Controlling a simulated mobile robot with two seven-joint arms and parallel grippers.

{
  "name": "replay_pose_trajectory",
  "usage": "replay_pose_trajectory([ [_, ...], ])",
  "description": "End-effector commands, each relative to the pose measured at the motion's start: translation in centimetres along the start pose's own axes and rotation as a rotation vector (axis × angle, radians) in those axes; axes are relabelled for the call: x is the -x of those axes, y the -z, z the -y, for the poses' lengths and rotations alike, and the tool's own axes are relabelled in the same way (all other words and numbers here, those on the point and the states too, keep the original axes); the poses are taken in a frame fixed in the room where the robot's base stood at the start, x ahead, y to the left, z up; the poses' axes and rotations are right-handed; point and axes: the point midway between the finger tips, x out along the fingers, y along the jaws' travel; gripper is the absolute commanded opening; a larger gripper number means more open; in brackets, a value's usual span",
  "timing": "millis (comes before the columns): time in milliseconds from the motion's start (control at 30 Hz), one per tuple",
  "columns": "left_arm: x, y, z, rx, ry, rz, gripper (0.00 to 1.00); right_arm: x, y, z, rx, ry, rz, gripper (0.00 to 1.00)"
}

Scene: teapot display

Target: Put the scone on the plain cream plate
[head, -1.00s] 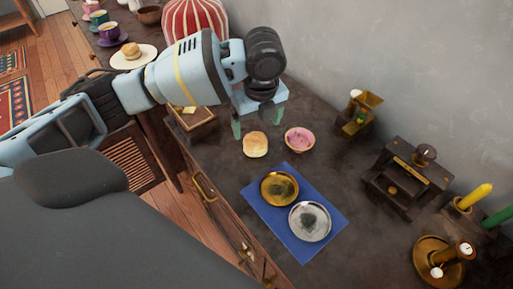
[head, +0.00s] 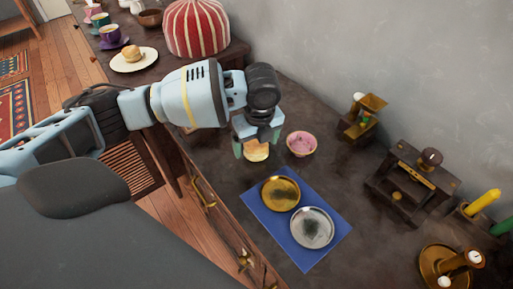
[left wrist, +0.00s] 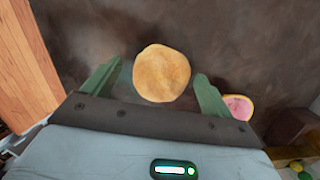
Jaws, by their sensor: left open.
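A round golden scone (head: 256,153) lies on the dark tabletop, partly covered by my left gripper (head: 257,145) in the head view. The gripper is open, with one green finger on each side of the scone. In the left wrist view the scone (left wrist: 161,73) shows whole, between and slightly beyond the fingertips (left wrist: 156,78). I cannot tell whether the fingers touch it. A plain cream plate (head: 116,66) stands at the upper left of the head view, with another similar bun (head: 132,52) on it. My right gripper is not in view.
A pink bowl (head: 301,144) stands close right of the gripper. A blue mat (head: 315,252) carries a gold dish (head: 280,186) and a silver dish (head: 312,241). A striped cosy (head: 198,30) and cups stand at the back. Dark stands and candles are on the right.

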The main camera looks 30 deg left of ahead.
Motion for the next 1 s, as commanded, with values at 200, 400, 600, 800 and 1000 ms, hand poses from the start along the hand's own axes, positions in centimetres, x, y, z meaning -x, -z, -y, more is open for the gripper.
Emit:
replay_pose_trajectory([
  [200,-0.11,-0.03,0.00,0.000,0.001,0.001,0.85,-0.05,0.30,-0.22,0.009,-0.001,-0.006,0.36],
  [400,-0.09,-0.03,0.01,0.000,0.001,0.001,0.63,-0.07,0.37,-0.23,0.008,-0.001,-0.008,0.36],
  [600,-0.08,-0.03,0.01,0.000,0.001,0.001,0.37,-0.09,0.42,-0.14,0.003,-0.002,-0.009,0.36],
  [800,-0.05,-0.04,0.02,0.000,0.002,0.001,0.32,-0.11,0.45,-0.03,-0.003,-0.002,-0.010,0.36],
  [1000,0.61,-0.12,0.07,0.000,0.003,0.001,0.32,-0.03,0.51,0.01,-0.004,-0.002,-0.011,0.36],
])
